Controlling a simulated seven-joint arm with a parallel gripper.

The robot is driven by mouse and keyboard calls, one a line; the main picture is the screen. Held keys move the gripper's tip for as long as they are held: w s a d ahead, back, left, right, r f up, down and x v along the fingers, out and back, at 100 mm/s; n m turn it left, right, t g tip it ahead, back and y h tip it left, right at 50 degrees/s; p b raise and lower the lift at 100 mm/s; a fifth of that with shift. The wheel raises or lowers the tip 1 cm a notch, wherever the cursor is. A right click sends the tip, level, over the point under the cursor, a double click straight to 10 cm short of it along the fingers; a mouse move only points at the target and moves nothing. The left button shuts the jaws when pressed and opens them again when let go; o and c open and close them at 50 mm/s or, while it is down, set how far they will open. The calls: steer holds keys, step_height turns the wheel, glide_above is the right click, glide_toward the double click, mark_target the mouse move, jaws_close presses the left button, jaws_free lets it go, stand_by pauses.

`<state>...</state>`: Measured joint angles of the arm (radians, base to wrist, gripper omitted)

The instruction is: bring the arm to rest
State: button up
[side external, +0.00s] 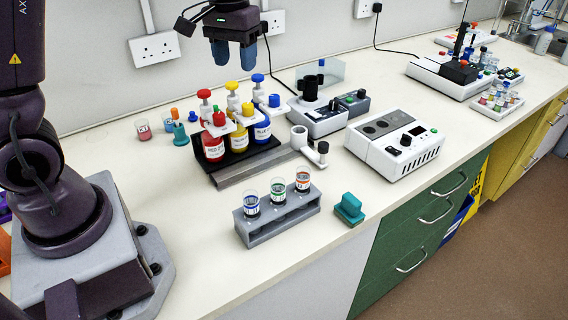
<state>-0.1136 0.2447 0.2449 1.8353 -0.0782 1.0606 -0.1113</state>
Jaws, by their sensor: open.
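My gripper (234,52) hangs in the air at the top of the side view, pointing down, with its two blue fingertips apart and nothing between them. It is above and behind the rack of coloured bottles (238,138), clear of the bottle tops. My arm's base stands on the bench (200,279) at the left. The links between base and gripper are mostly out of the picture.
A grey rack (276,229) with three small labelled beakers stands in front. A teal block (349,209) lies right of it. A white device (391,142) and a grey device (326,116) stand to the right. Small cups (144,131) stand behind left. The front-left bench is clear.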

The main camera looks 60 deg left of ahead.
steer(key=s+d+r+m+t, duration=0.2)
steer(key=s+d+r+m, duration=0.1)
steer(key=s+d, duration=0.3)
steer(key=s+d+r+m+t, duration=0.2)
steer(key=s+d, duration=0.3)
steer(key=s, duration=0.5)
steer(key=shift+d+r+m+t, duration=0.4)
steer(key=shift+r+t, duration=0.3)
steer(key=shift+r, duration=0.2)
